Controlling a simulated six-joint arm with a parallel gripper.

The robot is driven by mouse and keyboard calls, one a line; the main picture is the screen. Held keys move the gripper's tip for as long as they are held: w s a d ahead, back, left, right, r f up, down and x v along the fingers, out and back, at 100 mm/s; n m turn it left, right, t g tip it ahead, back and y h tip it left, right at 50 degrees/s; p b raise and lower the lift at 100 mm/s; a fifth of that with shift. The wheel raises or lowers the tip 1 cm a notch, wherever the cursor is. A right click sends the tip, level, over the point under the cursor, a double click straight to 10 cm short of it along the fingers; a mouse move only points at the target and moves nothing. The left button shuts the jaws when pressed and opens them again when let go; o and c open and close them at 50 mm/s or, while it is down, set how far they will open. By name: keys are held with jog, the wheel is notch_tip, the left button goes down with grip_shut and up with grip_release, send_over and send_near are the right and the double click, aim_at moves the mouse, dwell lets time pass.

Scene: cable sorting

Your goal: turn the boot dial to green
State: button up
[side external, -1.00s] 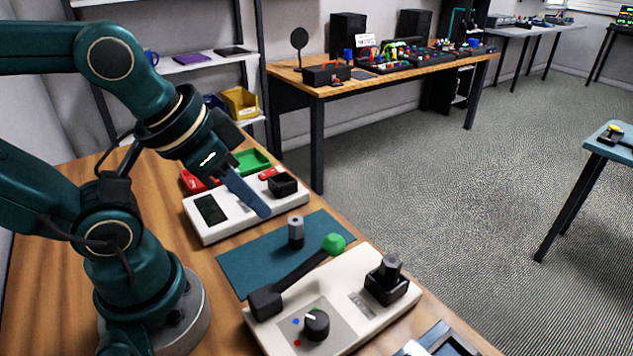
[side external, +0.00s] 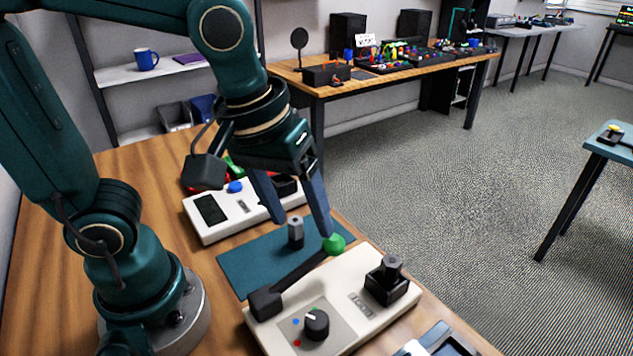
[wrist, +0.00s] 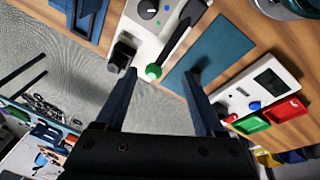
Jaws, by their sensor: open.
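The boot dial (side external: 316,322) is a black round knob with a white pointer mark, on the front of a cream lever box (side external: 345,342). Its mark points up and left in the side view. Blue and red dots sit to its left; any green dot is too small to be sure of there. The dial also shows at the top of the wrist view (wrist: 148,8). My gripper (side external: 303,227) is open and empty, pointing down near the lever's green ball (side external: 334,244). It is apart from the dial. In the wrist view the green ball shows between the fingertips.
The black lever arm (side external: 300,272) slants up beside the dial. A black socket with a grey plug (side external: 388,280) stands on the box's right. A grey cylinder (side external: 296,232) stands on the teal mat (side external: 250,268). A white meter box (side external: 213,225) lies behind.

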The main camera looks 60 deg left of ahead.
aim_at(318, 319)
jog(key=d+f+g, duration=0.1)
jog(key=d+f, duration=0.1)
jog(key=s+d+f+m+g, duration=0.1)
jog(key=d+f, duration=0.1)
jog(key=d+f+g+y, duration=0.1)
jog(key=d+f, duration=0.1)
jog(key=shift+s+d+f+m, duration=0.3)
jog(key=shift+d, duration=0.05)
jog(key=shift+a+f, duration=0.1)
jog(key=shift+f, duration=2.3)
grip_shut()
